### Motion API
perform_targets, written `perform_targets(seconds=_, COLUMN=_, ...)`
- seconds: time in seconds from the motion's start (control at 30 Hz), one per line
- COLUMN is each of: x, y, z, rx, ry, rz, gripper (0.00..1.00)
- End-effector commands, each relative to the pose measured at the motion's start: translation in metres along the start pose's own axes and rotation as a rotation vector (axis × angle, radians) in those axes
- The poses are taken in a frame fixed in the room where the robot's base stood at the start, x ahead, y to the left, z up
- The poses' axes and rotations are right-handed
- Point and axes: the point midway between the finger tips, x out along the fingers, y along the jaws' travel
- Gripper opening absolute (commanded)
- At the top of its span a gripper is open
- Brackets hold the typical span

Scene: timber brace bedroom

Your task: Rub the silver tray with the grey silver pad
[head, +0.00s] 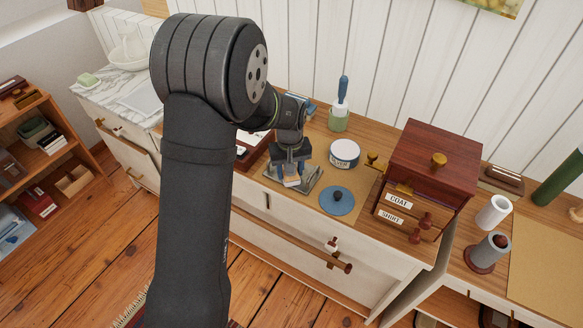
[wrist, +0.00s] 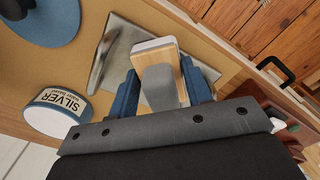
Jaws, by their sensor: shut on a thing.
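My gripper (head: 290,168) is shut on the silver pad, a small wood-sided block with a pale edge and a grey top part. The pad (wrist: 155,50) shows between my blue fingers (wrist: 160,90) in the wrist view, and its pale end (head: 291,182) shows below them in the head view. The silver tray (head: 309,184) lies on the tan mat under the gripper. Its grey surface and a raised edge show left of the pad in the wrist view (wrist: 122,45). The pad is over the tray; I cannot tell whether they touch. My gripper hides part of the tray.
A white tin labelled SILVER (head: 344,153) and a round blue lid (head: 337,200) are right of the tray. A dark red wooden box (head: 430,165) with COAT and SHIRT labels stands further right. A blue-handled brush in a jar (head: 340,108) stands behind. The dresser's front edge is close.

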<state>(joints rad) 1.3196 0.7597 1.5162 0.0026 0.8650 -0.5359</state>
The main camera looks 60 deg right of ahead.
Motion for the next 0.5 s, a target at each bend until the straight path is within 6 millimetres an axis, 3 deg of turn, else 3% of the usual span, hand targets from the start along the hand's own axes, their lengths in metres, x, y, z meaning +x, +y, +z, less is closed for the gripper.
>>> perform_targets(seconds=0.5, x=0.001, y=0.034, z=-0.035, rx=0.000, ry=0.002, rz=0.001, gripper=0.24)
